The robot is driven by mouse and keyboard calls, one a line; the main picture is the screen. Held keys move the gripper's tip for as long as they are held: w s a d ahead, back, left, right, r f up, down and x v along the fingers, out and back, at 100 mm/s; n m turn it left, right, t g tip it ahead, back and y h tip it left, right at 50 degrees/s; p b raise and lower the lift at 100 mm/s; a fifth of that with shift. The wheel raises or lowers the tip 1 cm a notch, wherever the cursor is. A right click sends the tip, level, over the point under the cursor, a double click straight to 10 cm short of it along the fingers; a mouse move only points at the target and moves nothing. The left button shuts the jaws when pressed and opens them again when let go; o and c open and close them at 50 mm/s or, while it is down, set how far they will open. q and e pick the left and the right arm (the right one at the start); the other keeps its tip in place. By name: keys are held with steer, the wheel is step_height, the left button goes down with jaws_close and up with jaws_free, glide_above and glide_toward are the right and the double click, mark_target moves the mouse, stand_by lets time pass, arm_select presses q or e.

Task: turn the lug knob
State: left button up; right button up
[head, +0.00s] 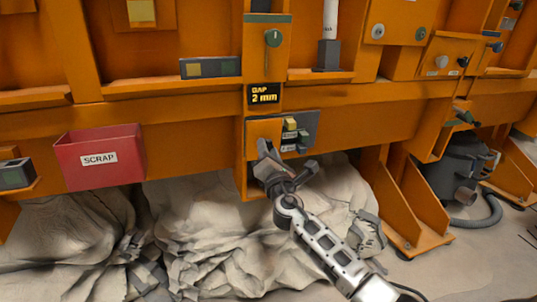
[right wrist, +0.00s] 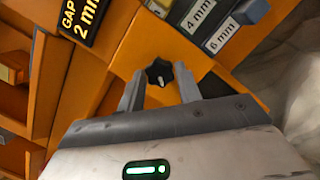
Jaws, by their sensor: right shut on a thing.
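The lug knob (right wrist: 159,73) is a small black lobed knob with a pale mark on its face. It sits on an orange panel in the right wrist view. My right gripper (right wrist: 158,88) has one finger on each side of it and is shut on it. In the head view my right gripper (head: 283,160) reaches up from the lower right to the orange panel (head: 263,130) under the gap display, and hides the knob. My left gripper is not in view.
A display (head: 264,94) reads "GAP 2 mm". Beside the knob's panel is a grey block holder (right wrist: 205,20) with tabs marked 4 mm and 6 mm. A red SCRAP bin (head: 100,157) hangs at the left. Crumpled pale sheeting (head: 220,225) lies below.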

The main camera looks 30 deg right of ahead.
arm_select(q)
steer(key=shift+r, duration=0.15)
arm_select(e)
steer(key=shift+f+n+t+y, duration=0.15)
steer(key=shift+n+t+y, duration=0.15)
steer(key=shift+n, duration=1.6)
steer(key=o, duration=1)
steer(key=shift+c, duration=0.2)
steer(key=shift+s, duration=0.15)
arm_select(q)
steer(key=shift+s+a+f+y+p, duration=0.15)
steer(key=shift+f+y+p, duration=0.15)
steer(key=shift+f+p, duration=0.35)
arm_select(e)
steer(key=v, duration=1.5)
steer(key=shift+s, duration=0.35)
